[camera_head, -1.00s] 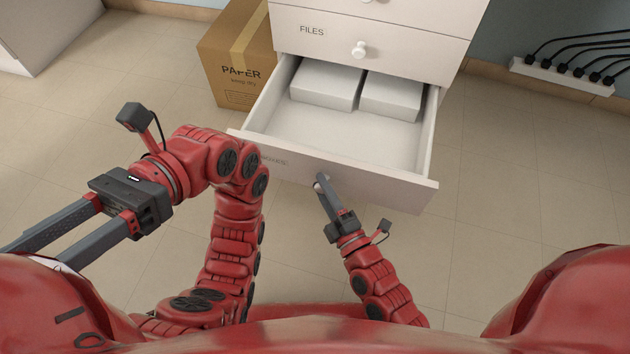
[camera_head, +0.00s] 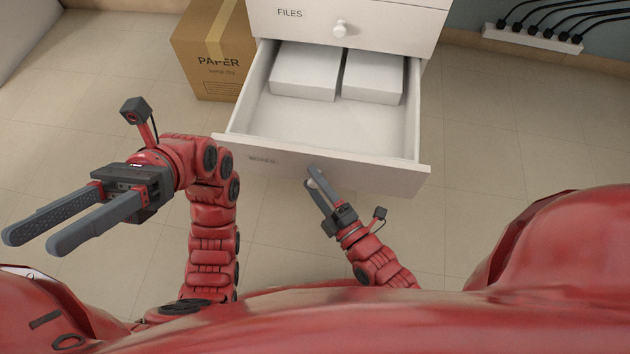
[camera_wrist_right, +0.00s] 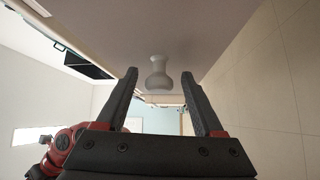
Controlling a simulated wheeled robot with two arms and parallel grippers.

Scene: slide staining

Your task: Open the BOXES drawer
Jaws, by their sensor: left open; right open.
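The BOXES drawer (camera_head: 375,176) is pulled far out of the white cabinet, and two white boxes (camera_head: 304,73) (camera_head: 372,77) lie at its back. Its label faces up on the front panel, left of my right gripper. My right gripper (camera_head: 312,180) is at the front panel with its fingers apart. In the right wrist view the drawer's round knob (camera_wrist_right: 158,76) stands between and just beyond the open fingertips (camera_wrist_right: 160,72), with no finger seen touching it. My left gripper (camera_head: 28,241) is open and empty, off to the left above the floor.
The closed FILES drawer (camera_head: 370,30) with a round knob is above. A cardboard PAPER box (camera_head: 208,70) stands left of the cabinet. A power strip (camera_head: 531,39) with several black cables is at the back right. The floor right of the drawer is clear.

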